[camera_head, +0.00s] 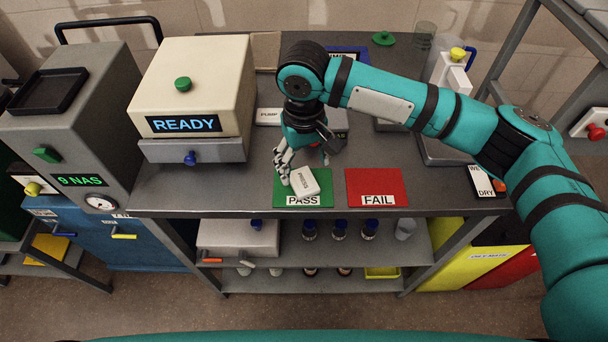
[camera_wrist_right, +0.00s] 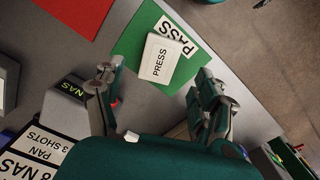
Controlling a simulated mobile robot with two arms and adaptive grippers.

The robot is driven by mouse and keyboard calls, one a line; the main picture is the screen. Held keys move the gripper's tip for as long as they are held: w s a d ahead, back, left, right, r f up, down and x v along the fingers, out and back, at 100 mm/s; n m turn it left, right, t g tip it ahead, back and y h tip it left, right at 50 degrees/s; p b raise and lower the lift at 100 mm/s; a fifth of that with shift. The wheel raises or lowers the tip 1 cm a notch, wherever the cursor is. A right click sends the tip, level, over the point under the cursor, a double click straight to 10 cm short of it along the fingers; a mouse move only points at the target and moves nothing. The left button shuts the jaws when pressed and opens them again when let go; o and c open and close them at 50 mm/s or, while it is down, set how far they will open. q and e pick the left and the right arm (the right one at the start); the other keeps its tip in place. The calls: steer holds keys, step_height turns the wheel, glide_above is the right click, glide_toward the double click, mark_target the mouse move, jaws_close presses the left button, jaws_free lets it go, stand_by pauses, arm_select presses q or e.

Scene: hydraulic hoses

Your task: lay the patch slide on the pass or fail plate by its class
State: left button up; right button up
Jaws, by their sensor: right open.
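A small white slide lettered PRESS (camera_head: 304,182) lies on the green PASS plate (camera_head: 285,188), over part of its surface near the label. In the right wrist view the slide (camera_wrist_right: 158,60) lies flat on the green plate (camera_wrist_right: 134,40), partly over the PASS label. The red FAIL plate (camera_head: 377,183) beside it is bare. My right gripper (camera_head: 283,168) is open, just behind and left of the slide in the head view. In the wrist view its fingers are spread apart with nothing between them, and the slide lies beyond their tips. My left gripper is out of view.
A cream machine showing READY (camera_head: 189,85) and a grey unit showing 9 NAS (camera_head: 75,125) stand at the left. A WET/DRY card (camera_head: 484,181) lies at the right edge. A block (camera_head: 268,117) labelled PUMP stands behind my gripper. The tabletop left of the plates is clear.

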mark_target(304, 183)
step_height(304, 183, up, 7)
steer(key=shift+f+b, duration=0.2)
steer(key=shift+b, duration=0.1)
steer(key=shift+s+f, duration=0.1)
steer(key=shift+f, duration=0.05)
stand_by(0.3)
